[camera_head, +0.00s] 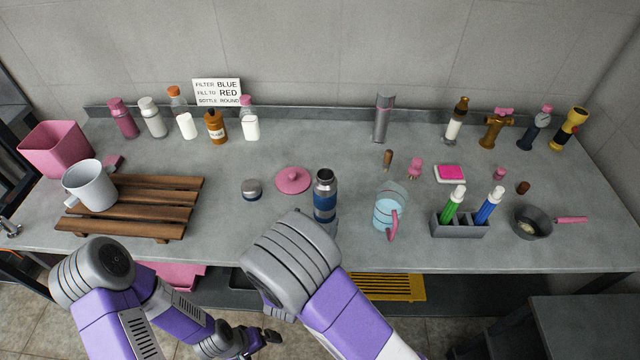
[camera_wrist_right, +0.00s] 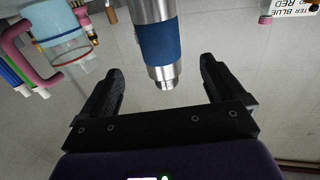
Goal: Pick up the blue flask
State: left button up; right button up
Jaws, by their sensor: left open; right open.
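The blue flask (camera_head: 325,204) stands upright near the front middle of the counter, steel with a blue band and an uncapped neck. In the right wrist view the flask (camera_wrist_right: 160,42) appears inverted, its neck just ahead of and between the fingertips. My right gripper (camera_wrist_right: 161,78) is open with a finger to each side of that line and shows a gap to the flask. In the head view my right arm hides this gripper. My left gripper (camera_head: 262,340) is low, below the counter's front edge, open and away from the flask.
A pink lid (camera_head: 293,180) and a grey round cap (camera_head: 252,189) lie left of the flask. A clear jug (camera_head: 388,213) with a pink handle stands to its right, then a grey marker holder (camera_head: 460,228). A wooden rack (camera_head: 120,222) with a white mug (camera_head: 91,186) is at left.

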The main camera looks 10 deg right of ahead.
aim_at(322, 200)
jog(key=x, duration=0.4)
jog(key=shift+w+d+r, duration=0.2)
jog(key=shift+w+r, duration=0.15)
jog(key=shift+b+x, duration=0.65)
jog(key=shift+x, duration=2.95)
jog(key=c, duration=1.1)
